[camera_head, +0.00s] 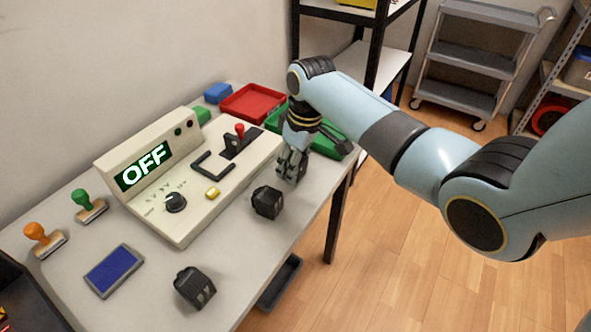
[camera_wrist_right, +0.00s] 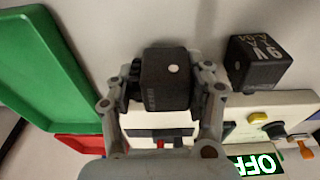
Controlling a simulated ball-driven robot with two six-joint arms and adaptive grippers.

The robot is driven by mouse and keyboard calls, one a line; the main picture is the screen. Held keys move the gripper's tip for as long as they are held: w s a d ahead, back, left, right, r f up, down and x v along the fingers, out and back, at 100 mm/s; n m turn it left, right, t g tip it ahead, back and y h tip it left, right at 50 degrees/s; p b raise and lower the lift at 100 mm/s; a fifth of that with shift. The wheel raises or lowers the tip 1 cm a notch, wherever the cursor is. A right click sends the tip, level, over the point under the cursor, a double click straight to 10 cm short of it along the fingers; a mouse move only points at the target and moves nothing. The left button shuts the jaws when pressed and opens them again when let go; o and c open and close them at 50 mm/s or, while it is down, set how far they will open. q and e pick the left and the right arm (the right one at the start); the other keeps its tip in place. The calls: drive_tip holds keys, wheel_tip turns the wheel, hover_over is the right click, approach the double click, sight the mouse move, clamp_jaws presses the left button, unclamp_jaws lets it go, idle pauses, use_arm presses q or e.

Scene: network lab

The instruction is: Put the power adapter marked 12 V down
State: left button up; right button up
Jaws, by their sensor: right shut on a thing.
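My right gripper (camera_head: 292,174) is low over the right side of the table, by the test device. In the right wrist view it (camera_wrist_right: 167,85) is shut on a black power adapter (camera_wrist_right: 166,80) with a white dot. I cannot read 12 V on it. In the head view the fingers mostly hide this adapter, and I cannot tell whether it touches the table. A second black adapter (camera_head: 267,202) stands just in front of the gripper; it shows white lettering in the wrist view (camera_wrist_right: 258,66). A third black adapter (camera_head: 195,287) is near the front edge. My left gripper is out of view.
The device (camera_head: 215,205) reads OFF and has a lever and a knob. A green tray (camera_head: 325,140) and a red tray (camera_head: 253,101) are behind the gripper. Two stamps and a blue pad (camera_head: 114,270) lie left. Bare table surrounds the front adapters.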

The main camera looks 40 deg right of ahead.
sight(303, 160)
drive_tip(key=shift+f, duration=0.95)
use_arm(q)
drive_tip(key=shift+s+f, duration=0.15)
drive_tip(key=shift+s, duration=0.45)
use_arm(e)
drive_tip(key=shift+f, duration=0.1)
drive_tip(key=o, duration=1.3)
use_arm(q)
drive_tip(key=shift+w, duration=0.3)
use_arm(e)
drive_tip(key=r, duration=0.4)
drive_tip(key=s+r+p, duration=0.1)
drive_tip(key=r, duration=0.7)
drive_tip(key=shift+s+d+r+p, duration=0.1)
drive_tip(key=shift+s+d+p, duration=0.25)
drive_tip(key=shift+d+p, duration=0.05)
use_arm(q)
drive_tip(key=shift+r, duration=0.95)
